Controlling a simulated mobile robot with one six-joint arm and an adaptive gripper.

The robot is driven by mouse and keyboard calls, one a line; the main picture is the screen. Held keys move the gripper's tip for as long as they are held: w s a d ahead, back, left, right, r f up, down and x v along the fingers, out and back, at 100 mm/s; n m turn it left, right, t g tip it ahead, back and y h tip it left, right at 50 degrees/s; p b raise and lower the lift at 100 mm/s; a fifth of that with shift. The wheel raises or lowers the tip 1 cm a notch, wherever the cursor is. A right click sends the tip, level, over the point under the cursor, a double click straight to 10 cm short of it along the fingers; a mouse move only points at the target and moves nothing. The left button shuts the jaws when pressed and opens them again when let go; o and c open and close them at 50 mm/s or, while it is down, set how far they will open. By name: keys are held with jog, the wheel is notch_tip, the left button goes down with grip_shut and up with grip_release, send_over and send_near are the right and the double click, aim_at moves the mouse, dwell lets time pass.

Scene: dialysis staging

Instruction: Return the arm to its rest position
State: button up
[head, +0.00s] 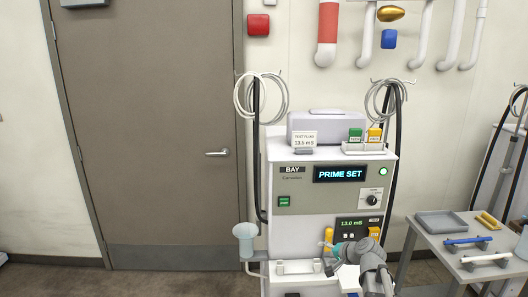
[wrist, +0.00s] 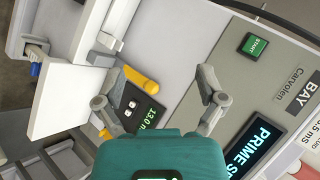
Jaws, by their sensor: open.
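My gripper (head: 326,254) is in front of the lower front of the dialysis machine (head: 300,222), with my arm reaching in from the lower right. Its two fingers are spread with nothing between them, as the wrist view also shows (wrist: 160,78). The wrist view is turned sideways. In it the machine's 13.0 mS panel (wrist: 153,116) and a yellow part (wrist: 138,79) show between and behind the fingers. I cannot tell the exact gap to the machine. The PRIME SET display (head: 340,173) is lit, and a green lamp (head: 383,171) glows beside it.
A cup-like holder (head: 245,232) sticks out at the machine's left. A side table (head: 433,233) with a grey tray (head: 440,223) and blue- and white-handled items stands at the right. The closed door (head: 150,130) is behind. Open floor shows at the lower left.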

jog(key=s+a+f+n+g+h+p, duration=0.1)
jog(key=s+a+n+g+h+p, duration=0.1)
jog(key=s, duration=0.7)
jog(key=s+a+f+n+g+h+p, duration=0.1)
jog(key=s+n+g+h, duration=0.3)
jog(key=s, duration=0.6)
jog(key=a+f+n+g, duration=0.1)
jog(key=n+g, duration=0.1)
jog(key=shift+s+a+f+g+p, duration=0.2)
jog(key=shift+s+g+p, duration=0.1)
jog(key=shift+g+p, duration=0.1)
